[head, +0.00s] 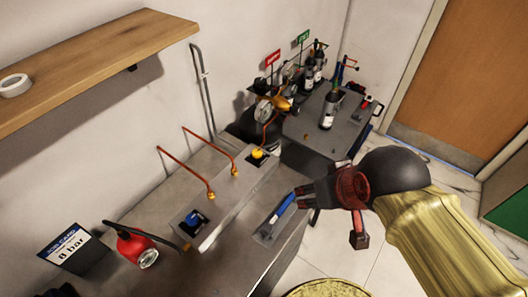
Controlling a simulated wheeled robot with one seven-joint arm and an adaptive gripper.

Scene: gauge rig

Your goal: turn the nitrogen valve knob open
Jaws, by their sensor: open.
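Two valve knobs stand on the raised grey rig block (238,205). One is a blue knob (192,216) on a dark base at the near end; the other is a yellow knob (257,153) at the far end. I cannot read a label that says which one is nitrogen, nor tell how far either is turned. My gripper (303,194) is open and empty. It appears to the right of both knobs, apart from them, over the bench's right edge near a blue-handled tool (284,210).
Copper pipes (176,167) rise behind the knobs. A red lamp (136,247) and an "8 bar" card (70,247) stand at the near left. A wooden shelf (90,62) overhangs the left.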

